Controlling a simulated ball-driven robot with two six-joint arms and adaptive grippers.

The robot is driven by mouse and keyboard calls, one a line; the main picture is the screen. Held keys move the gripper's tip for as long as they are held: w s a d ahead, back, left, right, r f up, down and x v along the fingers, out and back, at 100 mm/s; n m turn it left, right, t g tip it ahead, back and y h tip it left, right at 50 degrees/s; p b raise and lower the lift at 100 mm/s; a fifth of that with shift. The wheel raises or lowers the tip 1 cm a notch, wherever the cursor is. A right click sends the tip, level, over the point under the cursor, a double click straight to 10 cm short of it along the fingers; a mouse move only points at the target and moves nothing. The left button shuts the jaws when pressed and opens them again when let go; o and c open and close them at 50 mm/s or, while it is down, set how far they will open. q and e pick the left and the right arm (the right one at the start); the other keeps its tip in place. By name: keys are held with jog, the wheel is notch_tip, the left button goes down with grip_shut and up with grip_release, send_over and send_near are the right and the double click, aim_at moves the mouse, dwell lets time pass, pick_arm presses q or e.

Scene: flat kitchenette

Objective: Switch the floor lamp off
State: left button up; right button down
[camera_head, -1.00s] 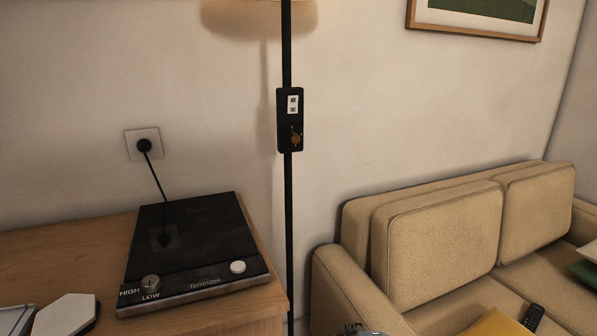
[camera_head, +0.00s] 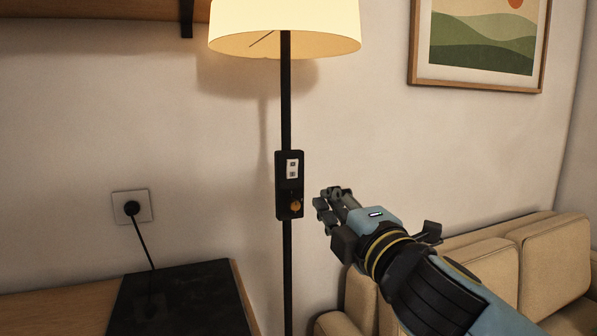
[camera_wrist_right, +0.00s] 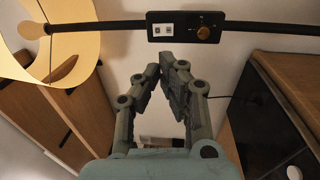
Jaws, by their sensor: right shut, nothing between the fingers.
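The floor lamp has a lit, cream shade (camera_head: 285,30) on a thin black pole (camera_head: 287,270). A black control box (camera_head: 281,185) sits on the pole, with a white two-part rocker switch (camera_head: 292,169) above a brass-coloured knob (camera_head: 295,206). In the right wrist view the control box (camera_wrist_right: 185,27) lies across the top, beyond the fingertips, with the white switch (camera_wrist_right: 162,30) left of the knob (camera_wrist_right: 203,33). My right gripper (camera_head: 328,200) is shut and empty, just right of the box and apart from it; its fingers also show in the wrist view (camera_wrist_right: 155,72). My left gripper is out of view.
A dark cooktop (camera_head: 180,300) lies on a wooden counter (camera_head: 50,312) at lower left, its cord running to a wall socket (camera_head: 131,206). A beige sofa (camera_head: 555,262) stands at right, below a framed picture (camera_head: 480,45). A wooden shelf (camera_head: 90,10) is at upper left.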

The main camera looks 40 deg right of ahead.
aim_at(294, 166)
jog(key=p+x, duration=0.3)
jog(key=x, duration=1)
jog(key=shift+w+r, duration=0.1)
jog(key=shift+w+d, duration=0.1)
jog(key=shift+w, duration=0.35)
